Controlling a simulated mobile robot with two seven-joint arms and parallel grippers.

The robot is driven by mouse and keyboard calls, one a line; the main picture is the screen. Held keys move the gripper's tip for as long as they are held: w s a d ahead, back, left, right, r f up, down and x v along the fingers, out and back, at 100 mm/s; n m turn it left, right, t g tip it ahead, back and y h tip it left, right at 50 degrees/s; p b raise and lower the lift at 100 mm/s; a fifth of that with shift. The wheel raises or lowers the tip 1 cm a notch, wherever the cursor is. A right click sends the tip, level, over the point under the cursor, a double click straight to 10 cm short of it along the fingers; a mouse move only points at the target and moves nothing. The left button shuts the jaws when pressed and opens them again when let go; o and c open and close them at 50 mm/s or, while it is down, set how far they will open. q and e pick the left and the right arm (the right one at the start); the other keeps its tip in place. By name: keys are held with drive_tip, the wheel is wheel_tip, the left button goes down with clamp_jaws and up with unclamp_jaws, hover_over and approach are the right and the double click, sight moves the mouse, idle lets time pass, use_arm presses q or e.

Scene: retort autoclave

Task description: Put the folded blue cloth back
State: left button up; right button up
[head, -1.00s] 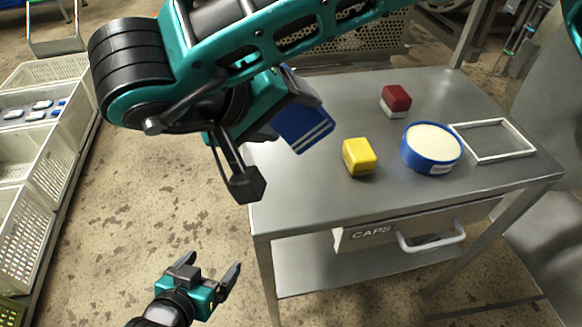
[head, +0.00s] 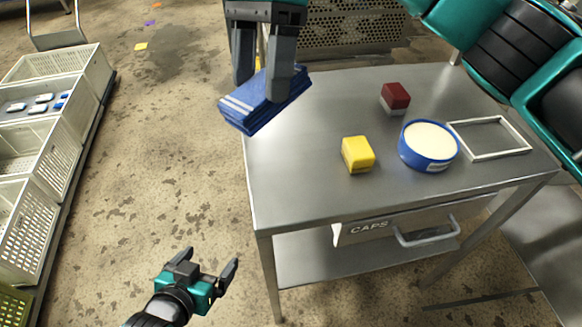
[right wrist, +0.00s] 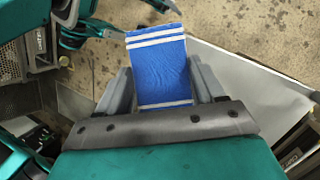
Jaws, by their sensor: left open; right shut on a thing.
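The folded blue cloth (head: 262,103) has white stripes near its end. My right gripper (head: 266,84) comes down from the top of the head view and is shut on the cloth, holding it tilted, over the left back part of the metal table (head: 300,190) in the picture. In the right wrist view the cloth (right wrist: 160,68) sits between the two fingers, its striped end pointing away from the gripper. My left gripper (head: 212,272) is open and empty, low over the floor left of the table.
On the table are a yellow block (head: 357,155), a red and white block (head: 395,98), a blue round tub (head: 428,146) with pale contents and an empty white frame (head: 490,137). A CAPS drawer (head: 395,228) is below. White crates (head: 22,210) line the left.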

drive_tip(key=shift+w+d+r+m+y, duration=0.1)
drive_tip(key=shift+w+d+m+y, duration=0.2)
drive_tip(key=shift+m+y, duration=0.35)
drive_tip(key=w+d+m+t+y, duration=0.1)
drive_tip(key=d+m+y, duration=0.1)
drive_tip(key=w+d+m+t+y+p, duration=0.1)
drive_tip(key=t, duration=0.1)
drive_tip(key=shift+w+d+r+m+y, duration=0.15)
drive_tip(key=shift+w+d+m+y, duration=0.2)
wheel_tip(320, 180, down, 20)
drive_tip(key=shift+w+d+f+b, duration=0.1)
drive_tip(key=shift+w+d+b, duration=0.05)
drive_tip(key=shift+b, duration=0.35)
drive_tip(key=o, duration=1)
drive_tip(key=v, duration=1.2)
drive_tip(key=shift+d, duration=0.1)
